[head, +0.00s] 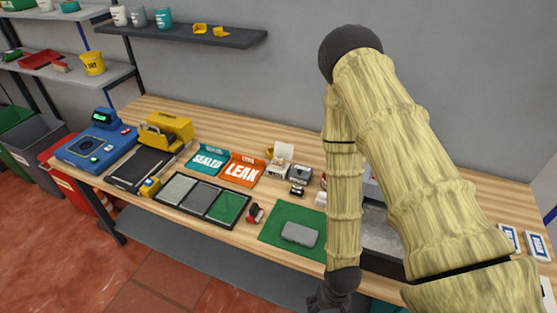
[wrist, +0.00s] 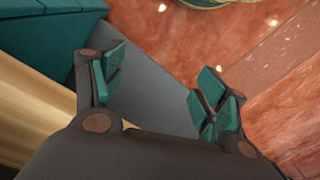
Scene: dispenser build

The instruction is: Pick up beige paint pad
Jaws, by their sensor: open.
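No clearly beige paint pad can be picked out in either view. In the head view a black tray (head: 240,224) holds a pale grey pad (head: 177,188), a darker grey pad (head: 200,199) and a green pad (head: 228,207) side by side. A grey rounded pad (head: 300,234) lies on a green mat (head: 273,232) to the right of the tray. My gripper (wrist: 160,85) is open and empty in the wrist view, its teal-padded fingers wide apart. In the head view it hangs at the lower edge, in front of the table, partly cut off.
My arm hides part of the table's right side. Teal SEALED (head: 209,160) and orange LEAK (head: 243,169) bins stand behind the tray. A blue scale (head: 92,148) and a yellow machine (head: 165,130) stand at the left. A grey lower shelf (head: 180,240) runs under the tabletop.

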